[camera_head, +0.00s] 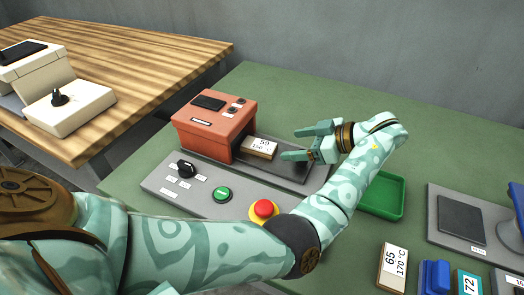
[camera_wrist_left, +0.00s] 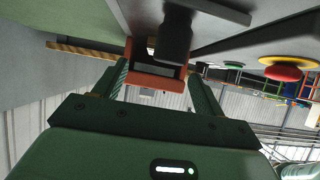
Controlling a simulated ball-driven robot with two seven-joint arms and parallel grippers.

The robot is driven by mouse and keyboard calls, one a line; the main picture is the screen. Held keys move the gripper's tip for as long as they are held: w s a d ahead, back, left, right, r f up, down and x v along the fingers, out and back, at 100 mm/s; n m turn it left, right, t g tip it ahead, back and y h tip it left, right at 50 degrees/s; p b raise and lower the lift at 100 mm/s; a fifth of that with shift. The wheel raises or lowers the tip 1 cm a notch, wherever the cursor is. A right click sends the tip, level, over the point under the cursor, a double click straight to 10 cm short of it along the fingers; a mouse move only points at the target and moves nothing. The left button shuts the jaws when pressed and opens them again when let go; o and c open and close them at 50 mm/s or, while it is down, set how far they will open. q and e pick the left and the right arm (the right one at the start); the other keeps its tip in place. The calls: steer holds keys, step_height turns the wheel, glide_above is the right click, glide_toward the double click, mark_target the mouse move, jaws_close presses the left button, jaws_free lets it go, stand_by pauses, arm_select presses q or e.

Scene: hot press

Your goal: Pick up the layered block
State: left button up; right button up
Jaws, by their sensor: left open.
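The layered block (camera_head: 258,147), with a white label reading 59 and a temperature, lies at the mouth of the red-orange press (camera_head: 213,122) on a dark plate. My left gripper (camera_head: 293,144) is open just to the right of the block, its two fingers pointing left toward it. A small gap shows between fingertips and block. In the left wrist view the press (camera_wrist_left: 158,88) shows beyond the open fingers; I cannot make out the block clearly there. My right gripper is not in view.
The press base carries a black knob (camera_head: 186,168), a green button (camera_head: 222,194) and a red button (camera_head: 264,208), with my left arm near the red one. A green tray (camera_head: 398,196) and a block labelled 65 (camera_head: 393,267) are at right.

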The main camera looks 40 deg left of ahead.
mark_target(265, 146)
arm_select(q)
steer(key=x, duration=0.3)
steer(key=shift+a+f+b, duration=0.15)
steer(key=shift+a+b, duration=0.15)
steer(key=shift+b, duration=0.05)
steer(key=b+x, duration=0.2)
steer(key=x, duration=0.2)
steer(key=shift+s+a, duration=0.2)
steer(key=shift+a, duration=0.15)
steer(key=shift+a+f, duration=0.1)
steer(key=shift+a, duration=0.25)
steer(key=c, duration=1.1)
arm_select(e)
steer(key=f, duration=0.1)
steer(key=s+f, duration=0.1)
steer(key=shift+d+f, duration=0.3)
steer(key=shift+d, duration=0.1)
